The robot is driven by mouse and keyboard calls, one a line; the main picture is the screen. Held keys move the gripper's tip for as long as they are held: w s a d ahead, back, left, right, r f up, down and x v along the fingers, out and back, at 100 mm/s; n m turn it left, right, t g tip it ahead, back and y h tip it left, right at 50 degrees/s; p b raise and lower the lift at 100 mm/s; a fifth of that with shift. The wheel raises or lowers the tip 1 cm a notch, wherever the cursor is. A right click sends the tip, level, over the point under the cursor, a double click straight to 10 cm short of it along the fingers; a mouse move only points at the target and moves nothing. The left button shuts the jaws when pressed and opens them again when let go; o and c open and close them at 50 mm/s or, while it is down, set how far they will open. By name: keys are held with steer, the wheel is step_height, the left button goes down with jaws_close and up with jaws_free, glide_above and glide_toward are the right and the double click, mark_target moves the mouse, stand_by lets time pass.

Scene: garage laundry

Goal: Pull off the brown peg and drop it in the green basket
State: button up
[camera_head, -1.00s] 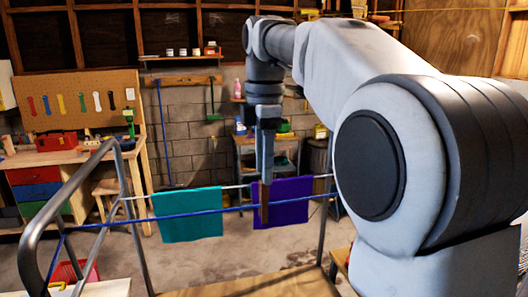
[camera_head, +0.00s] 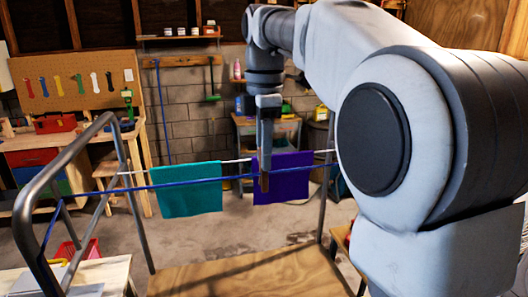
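A purple cloth (camera_head: 287,184) and a teal cloth (camera_head: 187,192) hang side by side on the lines of a metal rack. The brown peg (camera_head: 264,183) shows as a short brown strip in front of the purple cloth, near the blue line. My gripper (camera_head: 265,168) points straight down, with its fingers directly over the peg and hiding its upper part. I see the fingers edge-on, so I cannot tell whether they are open or shut, or touching the peg. I cannot make out a green basket in this view.
The blue line (camera_head: 130,188) and the rack's grey tubular frame (camera_head: 62,160) cross the space. A wooden tabletop (camera_head: 235,280) lies in front. A red basket (camera_head: 68,251) is at lower left, and a workbench (camera_head: 50,140) stands behind at left.

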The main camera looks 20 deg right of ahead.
jaws_close()
steer(key=shift+r, duration=0.1)
steer(key=shift+r+p, duration=2)
steer(key=shift+p, duration=0.2)
steer(key=shift+r, duration=0.9)
steer(key=shift+f, duration=0.1)
